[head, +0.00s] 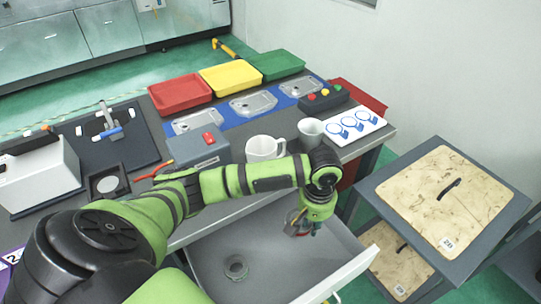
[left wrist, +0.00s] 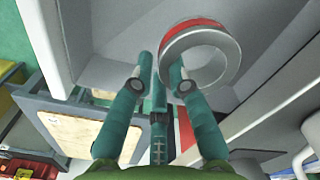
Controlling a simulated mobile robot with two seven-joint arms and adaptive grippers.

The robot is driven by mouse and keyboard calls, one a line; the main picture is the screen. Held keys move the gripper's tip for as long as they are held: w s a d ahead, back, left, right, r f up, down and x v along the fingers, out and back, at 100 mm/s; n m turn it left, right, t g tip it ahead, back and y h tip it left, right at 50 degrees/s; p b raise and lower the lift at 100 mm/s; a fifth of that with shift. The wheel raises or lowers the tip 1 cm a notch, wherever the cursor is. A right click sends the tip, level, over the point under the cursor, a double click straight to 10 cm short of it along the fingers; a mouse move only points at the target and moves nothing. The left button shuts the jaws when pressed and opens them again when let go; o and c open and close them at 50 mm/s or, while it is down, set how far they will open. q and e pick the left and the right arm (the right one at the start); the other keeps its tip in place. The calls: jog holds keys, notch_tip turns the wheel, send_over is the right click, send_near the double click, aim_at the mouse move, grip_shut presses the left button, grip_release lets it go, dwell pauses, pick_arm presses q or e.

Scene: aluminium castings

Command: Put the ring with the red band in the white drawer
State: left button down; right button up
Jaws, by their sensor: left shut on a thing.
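The ring with the red band (left wrist: 225,62) is a grey metal ring with a red stripe. In the left wrist view it sits at the fingertips of my left gripper (left wrist: 162,72), which is shut on its wall. In the head view my left gripper (head: 303,228) points down over the open white drawer (head: 345,276), with the ring small and partly hidden at its tips. I cannot tell its exact height above the drawer floor. My right gripper is not in view.
Another grey ring (head: 236,267) lies in the drawer, left of my gripper. A cart with a tan top (head: 440,200) stands at right.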

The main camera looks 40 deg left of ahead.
aim_at(310, 225)
pick_arm(q)
jog(key=f, duration=0.3)
jog(key=shift+s+a+f, duration=0.15)
jog(key=shift+a+f, duration=0.1)
jog(key=shift+f, duration=0.05)
notch_tip(310, 225, down, 3)
jog(key=shift+r, duration=0.15)
jog(key=shift+f, duration=0.3)
notch_tip(310, 225, down, 4)
jog(key=shift+r, duration=0.1)
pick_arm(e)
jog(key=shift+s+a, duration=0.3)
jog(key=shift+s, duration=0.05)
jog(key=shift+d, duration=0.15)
pick_arm(q)
jog(key=c, duration=1.2)
grip_release()
